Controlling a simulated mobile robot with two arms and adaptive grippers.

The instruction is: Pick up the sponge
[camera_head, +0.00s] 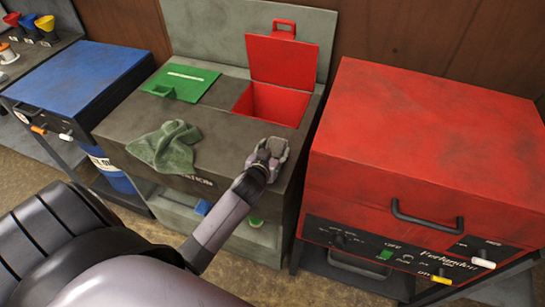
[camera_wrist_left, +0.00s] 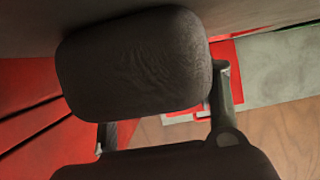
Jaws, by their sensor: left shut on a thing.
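My left gripper (camera_head: 268,158) is over the front right part of the dark station top, in front of the open red bin. In the left wrist view a dark, rounded, rough-surfaced block, which looks like the sponge (camera_wrist_left: 135,65), sits between the fingers of my left gripper (camera_wrist_left: 165,120). The gripper is shut on it. In the head view the gripper mostly hides the sponge, and I cannot tell whether it touches the station top. My right gripper is not in view.
A green cloth (camera_head: 167,148) lies crumpled on the station top (camera_head: 225,150), left of the gripper. A red bin opening (camera_head: 272,103) has its red lid (camera_head: 283,58) raised; a green lid (camera_head: 182,83) is shut. A red cabinet (camera_head: 425,145) stands right, a blue one (camera_head: 80,80) left.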

